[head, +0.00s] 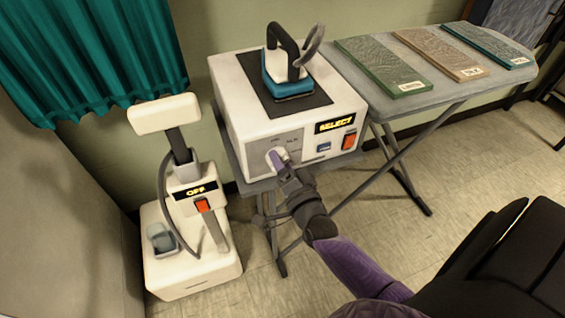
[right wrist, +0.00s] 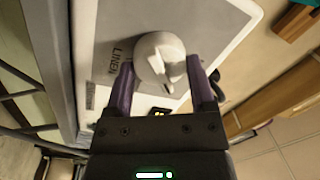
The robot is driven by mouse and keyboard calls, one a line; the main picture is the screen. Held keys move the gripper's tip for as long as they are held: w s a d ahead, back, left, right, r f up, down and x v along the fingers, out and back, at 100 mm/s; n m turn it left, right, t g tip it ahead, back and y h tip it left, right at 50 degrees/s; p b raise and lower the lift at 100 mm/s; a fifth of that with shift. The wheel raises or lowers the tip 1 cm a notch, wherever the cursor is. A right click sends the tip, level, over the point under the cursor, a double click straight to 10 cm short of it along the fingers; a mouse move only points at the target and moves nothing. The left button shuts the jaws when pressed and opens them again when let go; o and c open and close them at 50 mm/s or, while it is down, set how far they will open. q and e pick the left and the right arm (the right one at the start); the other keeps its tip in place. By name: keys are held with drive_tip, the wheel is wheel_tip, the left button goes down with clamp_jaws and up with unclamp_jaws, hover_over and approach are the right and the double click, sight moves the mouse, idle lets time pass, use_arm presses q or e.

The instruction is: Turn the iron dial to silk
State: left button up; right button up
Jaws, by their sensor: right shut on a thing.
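The iron station (head: 232,122) is a white box with a display reading SELECT (head: 335,125). Its grey front panel carries the round pale dial (right wrist: 158,52). My right gripper (head: 280,158) is shut on the dial, with one purple finger on each side of it in the right wrist view. A LINEN label (right wrist: 115,58) shows beside the dial there. Small lettering above the dial in the head view is hard to read. I cannot tell which setting the dial points to. The iron (head: 286,78) rests on a dark pad on top. My left gripper is out of view.
An ironing board (head: 425,90) at the right bears green (head: 385,65), tan (head: 440,52) and teal (head: 490,42) labelled cloth strips. A white steamer (head: 190,255) with an OFF display stands left. An orange switch (head: 348,141) sits right of the dial.

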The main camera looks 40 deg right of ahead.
drive_tip(key=shift+m, duration=0.3)
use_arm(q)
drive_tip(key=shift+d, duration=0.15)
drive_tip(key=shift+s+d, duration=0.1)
use_arm(e)
drive_tip(key=o, duration=1.2)
drive_tip(key=shift+s, duration=0.1)
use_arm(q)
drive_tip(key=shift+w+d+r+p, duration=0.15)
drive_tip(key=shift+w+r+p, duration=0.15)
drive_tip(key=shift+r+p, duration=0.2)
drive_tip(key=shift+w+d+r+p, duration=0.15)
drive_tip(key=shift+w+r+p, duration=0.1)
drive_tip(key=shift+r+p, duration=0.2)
use_arm(e)
drive_tip(key=s, duration=0.3)
drive_tip(key=s+a, duration=0.1)
drive_tip(key=s, duration=0.5)
drive_tip(key=shift+s+a+f, duration=0.3)
drive_tip(key=shift+a+f, duration=0.05)
drive_tip(key=shift+a, duration=0.05)
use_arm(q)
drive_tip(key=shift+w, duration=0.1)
